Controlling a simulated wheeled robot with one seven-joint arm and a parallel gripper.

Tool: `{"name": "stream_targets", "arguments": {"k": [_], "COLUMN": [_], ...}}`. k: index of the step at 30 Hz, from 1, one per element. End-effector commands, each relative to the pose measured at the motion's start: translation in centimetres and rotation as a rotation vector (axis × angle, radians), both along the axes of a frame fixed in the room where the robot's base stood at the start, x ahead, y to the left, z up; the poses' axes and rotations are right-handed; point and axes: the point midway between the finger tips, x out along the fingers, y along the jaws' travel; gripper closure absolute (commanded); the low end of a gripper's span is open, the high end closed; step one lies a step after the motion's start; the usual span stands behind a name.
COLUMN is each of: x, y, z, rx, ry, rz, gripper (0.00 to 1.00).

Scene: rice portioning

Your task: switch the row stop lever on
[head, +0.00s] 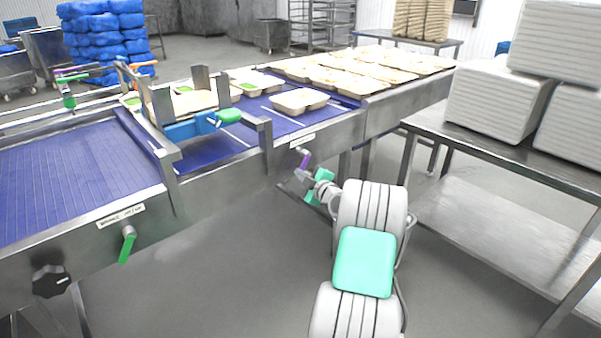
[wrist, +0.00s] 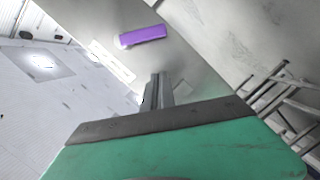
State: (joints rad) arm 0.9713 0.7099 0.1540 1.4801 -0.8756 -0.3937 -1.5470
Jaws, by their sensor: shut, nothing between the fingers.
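A lever with a purple handle (head: 305,160) sits on the side of the conveyor frame, below a small label plate (head: 302,141). I take it for the row stop lever, but the label is too small to read. The handle slants steeply in the head view; I cannot tell its on or off setting. In the wrist view the purple handle (wrist: 142,35) lies ahead of the fingertips, nearly level in the picture. My gripper (head: 302,176) is shut and empty, just below the handle. The shut fingers (wrist: 157,88) appear apart from the handle in the wrist view.
A second, green lever (head: 128,246) and a black knob (head: 51,281) are on the frame at left. Filled trays (head: 298,101) stand on the blue belt. A steel table (head: 470,145) with white stacks is at right. Grey floor (head: 230,270) in front is clear.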

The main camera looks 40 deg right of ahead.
Motion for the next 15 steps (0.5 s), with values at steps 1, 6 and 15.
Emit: {"name": "stream_targets", "arguments": {"k": [1,6,15], "x": [1.2,4.8,5.1], "y": [0.0,-0.7,-4.0], "z": [-0.3,-0.8,-2.9], "rx": [0.0,-0.001,0.001], "ry": [0.0,0.0,0.0], "rz": [0.003,0.002,-0.001], "gripper": [1.0,1.0,1.0]}}
